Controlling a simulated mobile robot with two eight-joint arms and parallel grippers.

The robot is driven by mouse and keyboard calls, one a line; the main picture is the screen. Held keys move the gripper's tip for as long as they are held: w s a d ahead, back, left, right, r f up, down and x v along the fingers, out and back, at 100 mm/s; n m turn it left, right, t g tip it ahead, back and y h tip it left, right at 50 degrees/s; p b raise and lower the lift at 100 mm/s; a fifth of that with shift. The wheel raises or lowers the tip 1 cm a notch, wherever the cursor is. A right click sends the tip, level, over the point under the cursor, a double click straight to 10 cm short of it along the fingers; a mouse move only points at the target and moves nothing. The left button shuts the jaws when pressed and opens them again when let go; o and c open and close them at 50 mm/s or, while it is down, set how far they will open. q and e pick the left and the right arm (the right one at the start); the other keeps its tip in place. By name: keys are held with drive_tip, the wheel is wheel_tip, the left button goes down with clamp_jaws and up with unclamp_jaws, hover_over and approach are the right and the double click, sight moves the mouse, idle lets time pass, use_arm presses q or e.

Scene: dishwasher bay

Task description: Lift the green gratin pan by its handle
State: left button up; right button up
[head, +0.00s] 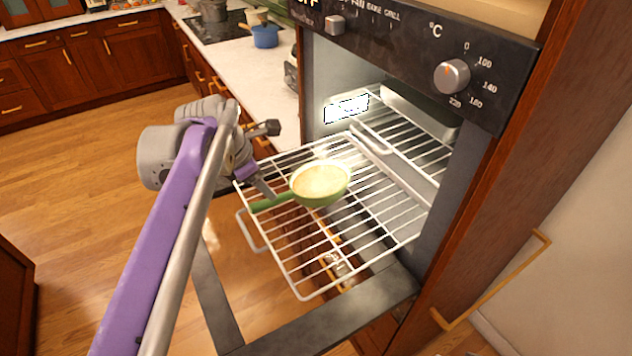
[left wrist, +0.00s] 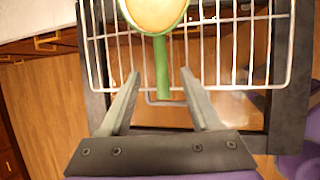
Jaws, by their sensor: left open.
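The green gratin pan (head: 322,201) sits upright on the pulled-out wire rack (head: 302,288). It has a pale yellow filling, and its green handle (head: 272,202) points left, toward the rack's outer edge. My left gripper (head: 268,190) is at the handle, partly hidden by its own arm in the head view. In the left wrist view its two fingers (left wrist: 160,74) are apart, one on each side of the handle (left wrist: 162,70), with a gap on both sides. The pan's bowl (left wrist: 155,12) lies beyond the fingertips, cut off by the frame's top edge. My right gripper is not in view.
The oven's control panel (head: 400,45) overhangs the rack at the back. The open oven door (head: 320,322) lies below the rack. A wooden cabinet side (head: 530,170) bounds the right. The white counter (head: 245,75) holds a blue pot (head: 265,36). Open floor (head: 75,150) lies to the left.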

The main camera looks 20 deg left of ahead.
sight(271, 202)
use_arm(q)
drive_tip(key=x, duration=0.3)
drive_tip(key=shift+s+a+f, duration=0.1)
drive_tip(key=shift+s+f, duration=0.1)
drive_tip(key=shift+f, duration=0.25)
drive_tip(key=shift+w+f, duration=0.4)
drive_tip(key=shift+f, duration=0.15)
drive_tip(key=shift+a+x, duration=0.2)
drive_tip(key=shift+x, duration=2)
drive_tip(key=shift+s+f, duration=0.15)
drive_tip(key=shift+f, duration=0.1)
clamp_jaws()
drive_tip(key=shift+d, duration=0.1)
